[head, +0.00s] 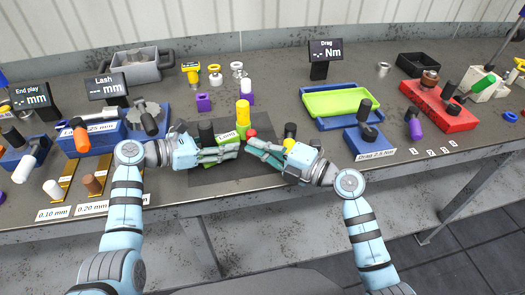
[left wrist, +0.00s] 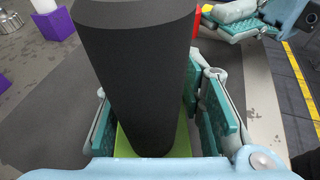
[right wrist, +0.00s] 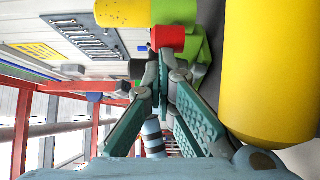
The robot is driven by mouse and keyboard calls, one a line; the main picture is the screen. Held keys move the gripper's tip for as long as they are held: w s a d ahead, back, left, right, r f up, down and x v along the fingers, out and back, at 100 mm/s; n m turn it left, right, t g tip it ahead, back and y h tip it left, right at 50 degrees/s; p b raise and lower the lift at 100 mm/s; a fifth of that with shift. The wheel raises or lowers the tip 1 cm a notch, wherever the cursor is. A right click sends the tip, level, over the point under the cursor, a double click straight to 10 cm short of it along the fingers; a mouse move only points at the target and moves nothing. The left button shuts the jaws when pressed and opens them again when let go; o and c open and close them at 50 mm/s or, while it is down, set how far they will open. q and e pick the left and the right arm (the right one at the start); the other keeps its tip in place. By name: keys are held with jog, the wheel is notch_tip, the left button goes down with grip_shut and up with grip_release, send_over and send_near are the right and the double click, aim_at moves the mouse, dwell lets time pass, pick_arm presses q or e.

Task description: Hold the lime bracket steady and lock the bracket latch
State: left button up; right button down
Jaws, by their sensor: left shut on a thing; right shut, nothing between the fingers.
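The lime bracket (head: 228,137) stands on the dark mat at the bench's middle, with a black upright handle (head: 206,131) on its left. My left gripper (head: 238,150) is shut around that handle; in the left wrist view the black handle (left wrist: 135,75) rises between the fingers above the lime base (left wrist: 124,143). A red knob (head: 252,133) sits at the bracket's right end. My right gripper (head: 252,146) is shut and empty, its tips close to the red knob, which also shows in the right wrist view (right wrist: 168,38). Whether they touch is unclear.
A blue drag fixture (head: 362,142) and a lime tray (head: 335,102) are to the right. Blue lash fixtures (head: 100,138) are on the left.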

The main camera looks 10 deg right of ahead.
pick_arm(q)
jog(key=shift+d, duration=0.1)
pick_arm(e)
jog(key=shift+w, duration=0.25)
jog(key=shift+s, duration=0.1)
pick_arm(q)
jog(key=shift+w+a, duration=0.2)
pick_arm(e)
jog(key=shift+s+d+f, duration=0.1)
jog(key=shift+s+d, duration=0.1)
jog(key=shift+d, duration=0.1)
pick_arm(q)
jog(key=shift+w+d+f, duration=0.15)
jog(key=shift+d+f, duration=0.05)
jog(key=shift+f, duration=0.05)
pick_arm(e)
jog(key=v, duration=0.6)
jog(key=shift+s+d, duration=0.15)
jog(key=shift+s, duration=0.05)
jog(key=shift+s+d, duration=0.25)
jog(key=shift+s, duration=0.05)
pick_arm(q)
jog(key=o, duration=0.9)
jog(key=shift+w+a, duration=0.1)
